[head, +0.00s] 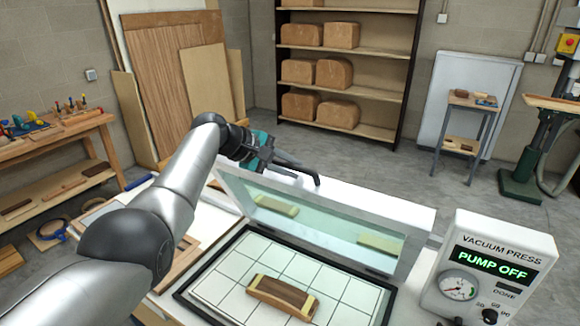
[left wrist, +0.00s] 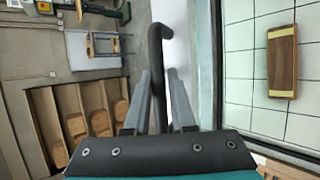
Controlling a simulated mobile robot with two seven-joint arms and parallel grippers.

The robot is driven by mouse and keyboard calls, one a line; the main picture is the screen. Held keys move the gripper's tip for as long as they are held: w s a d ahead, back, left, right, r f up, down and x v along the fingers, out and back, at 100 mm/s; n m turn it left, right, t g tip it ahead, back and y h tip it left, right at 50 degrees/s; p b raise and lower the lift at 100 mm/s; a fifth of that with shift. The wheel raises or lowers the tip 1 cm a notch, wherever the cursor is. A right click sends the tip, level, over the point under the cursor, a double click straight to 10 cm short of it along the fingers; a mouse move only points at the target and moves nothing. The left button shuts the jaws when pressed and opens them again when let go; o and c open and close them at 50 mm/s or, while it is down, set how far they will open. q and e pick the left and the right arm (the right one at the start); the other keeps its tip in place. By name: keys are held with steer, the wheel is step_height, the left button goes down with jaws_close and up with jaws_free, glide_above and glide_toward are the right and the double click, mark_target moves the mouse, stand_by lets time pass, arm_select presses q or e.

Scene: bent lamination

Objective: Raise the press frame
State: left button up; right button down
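The press frame (head: 330,215), with a white outer edge and a clear greenish sheet, stands tilted steeply up at the back of the press bed (head: 225,285). Its black handle (head: 296,170) points away at the top; it also shows in the left wrist view (left wrist: 157,60). My left gripper (head: 275,160) is at this handle. In the left wrist view its two grey fingers (left wrist: 159,80) lie on either side of the handle bar and look closed on it. A brown wooden piece with pale ends (head: 280,293) lies on the white gridded bed. My right gripper is not in view.
The vacuum press control box (head: 495,265) stands at the right and reads PUMP OFF. A shelf with wooden forms (head: 345,60) is at the back. A workbench with tools (head: 60,135) is at the left. The floor behind the press is clear.

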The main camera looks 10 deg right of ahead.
arm_select(q)
steer(key=o, duration=0.4)
steer(key=shift+p+v, duration=0.4)
steer(key=shift+v, duration=0.85)
steer(key=b+v, duration=0.1)
steer(key=v, duration=1.1)
steer(key=shift+s+a+r+b, duration=0.2)
steer(key=shift+a+r+b, duration=0.05)
steer(key=shift+b, duration=0.05)
